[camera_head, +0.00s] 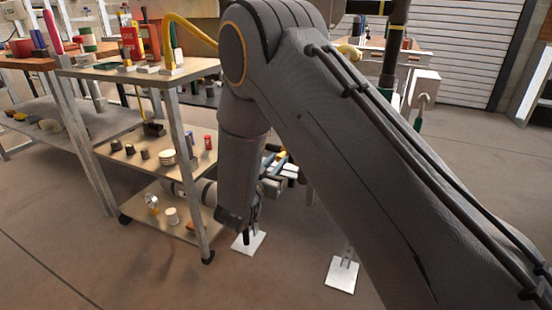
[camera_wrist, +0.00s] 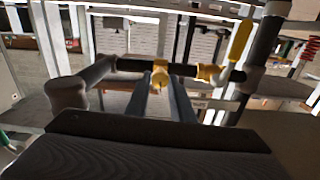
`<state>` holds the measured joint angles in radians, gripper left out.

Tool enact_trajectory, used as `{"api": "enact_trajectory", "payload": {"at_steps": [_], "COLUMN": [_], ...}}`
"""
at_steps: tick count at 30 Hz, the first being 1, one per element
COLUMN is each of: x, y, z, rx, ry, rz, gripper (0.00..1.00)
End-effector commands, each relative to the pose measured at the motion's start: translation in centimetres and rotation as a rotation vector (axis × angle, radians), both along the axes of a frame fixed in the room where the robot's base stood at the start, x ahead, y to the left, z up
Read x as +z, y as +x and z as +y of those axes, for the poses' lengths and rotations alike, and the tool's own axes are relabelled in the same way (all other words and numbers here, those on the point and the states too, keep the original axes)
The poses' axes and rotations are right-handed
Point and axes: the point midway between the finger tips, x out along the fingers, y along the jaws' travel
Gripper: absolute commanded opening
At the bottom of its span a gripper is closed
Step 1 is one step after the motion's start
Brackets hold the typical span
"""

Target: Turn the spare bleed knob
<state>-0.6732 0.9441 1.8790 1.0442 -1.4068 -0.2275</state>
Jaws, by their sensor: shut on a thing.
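In the wrist view, my gripper (camera_wrist: 161,88) reaches forward with its two fingers on either side of a small brass knob (camera_wrist: 158,77), which I take to be the spare bleed knob. The gripper is shut on it. The knob sits on a dark horizontal pipe (camera_wrist: 132,65) with brass fittings. In the head view my arm covers the middle, and the knob and the fingertips cannot be made out there.
A yellow lever handle (camera_wrist: 239,41) and a dark upright pipe (camera_wrist: 262,45) stand right of the knob. A grey pipe elbow (camera_wrist: 68,92) is at the left. In the head view, a loaded shelf cart (camera_head: 83,70) stands left of my arm.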

Motion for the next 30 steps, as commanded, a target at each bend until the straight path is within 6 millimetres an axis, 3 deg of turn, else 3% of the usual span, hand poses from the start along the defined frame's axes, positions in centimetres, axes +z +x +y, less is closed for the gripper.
{"api": "enact_trajectory", "payload": {"at_steps": [30], "x": [0.14], "y": [-0.03], "z": [0.14], "rx": [0.001], "ry": [-0.899], "rz": [0.326], "gripper": [0.0]}}
